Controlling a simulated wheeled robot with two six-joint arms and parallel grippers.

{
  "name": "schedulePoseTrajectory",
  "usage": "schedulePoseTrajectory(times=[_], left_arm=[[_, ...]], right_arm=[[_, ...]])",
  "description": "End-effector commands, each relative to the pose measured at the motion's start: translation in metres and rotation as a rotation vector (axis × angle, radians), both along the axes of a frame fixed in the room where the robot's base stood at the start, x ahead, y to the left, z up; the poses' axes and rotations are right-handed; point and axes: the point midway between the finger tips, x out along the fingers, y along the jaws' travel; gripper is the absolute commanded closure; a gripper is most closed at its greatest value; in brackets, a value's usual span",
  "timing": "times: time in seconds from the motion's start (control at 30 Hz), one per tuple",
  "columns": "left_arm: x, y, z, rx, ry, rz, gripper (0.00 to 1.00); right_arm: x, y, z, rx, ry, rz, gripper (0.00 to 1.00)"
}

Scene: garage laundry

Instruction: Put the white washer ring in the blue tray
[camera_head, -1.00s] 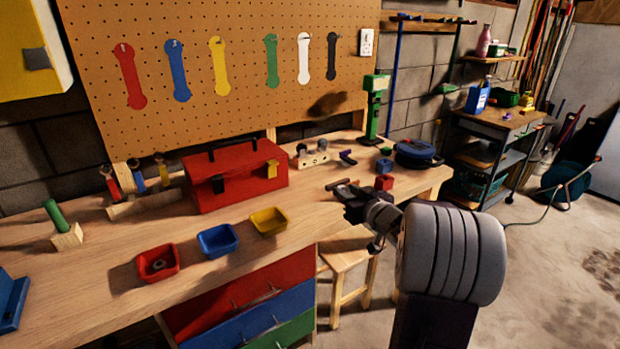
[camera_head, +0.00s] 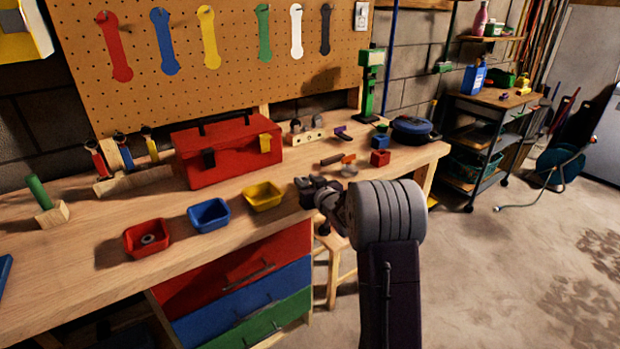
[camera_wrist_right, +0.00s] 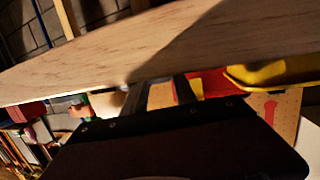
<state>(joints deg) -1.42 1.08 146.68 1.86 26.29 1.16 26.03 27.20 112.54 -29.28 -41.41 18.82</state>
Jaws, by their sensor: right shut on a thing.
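The blue tray (camera_head: 209,216) stands near the front edge of the bench and looks empty. My right gripper (camera_head: 306,188) is at the bench's front edge, to the right of the yellow tray. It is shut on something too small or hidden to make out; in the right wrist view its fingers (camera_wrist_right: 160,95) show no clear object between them. My left gripper is not in view.
The yellow tray (camera_head: 264,196) stands between the blue tray and my right gripper; it also shows in the right wrist view (camera_wrist_right: 270,74). A red toolbox (camera_head: 225,152) stands behind the trays. Small blocks and tools lie to the right. The bench's left front is mostly clear.

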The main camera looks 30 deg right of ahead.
Motion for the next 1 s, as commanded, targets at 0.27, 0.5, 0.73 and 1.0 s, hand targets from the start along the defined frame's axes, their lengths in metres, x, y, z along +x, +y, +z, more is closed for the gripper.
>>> schedulePoseTrajectory(times=[0.27, 0.5, 0.73, 1.0], left_arm=[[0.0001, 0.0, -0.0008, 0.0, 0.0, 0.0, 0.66], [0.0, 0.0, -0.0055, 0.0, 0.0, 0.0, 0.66], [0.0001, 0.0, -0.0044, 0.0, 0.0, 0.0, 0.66], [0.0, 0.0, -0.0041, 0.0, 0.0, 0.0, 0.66]], right_arm=[[-0.0004, -0.0003, -0.0032, 0.0, -0.001, 0.0, 1.0], [-0.0004, -0.0003, -0.0086, 0.0, -0.001, 0.0, 1.0], [-0.0005, -0.0002, -0.0076, 0.0, -0.001, 0.0, 0.45], [-0.0042, -0.0002, -0.0059, 0.0, -0.001, -0.001, 0.45]])
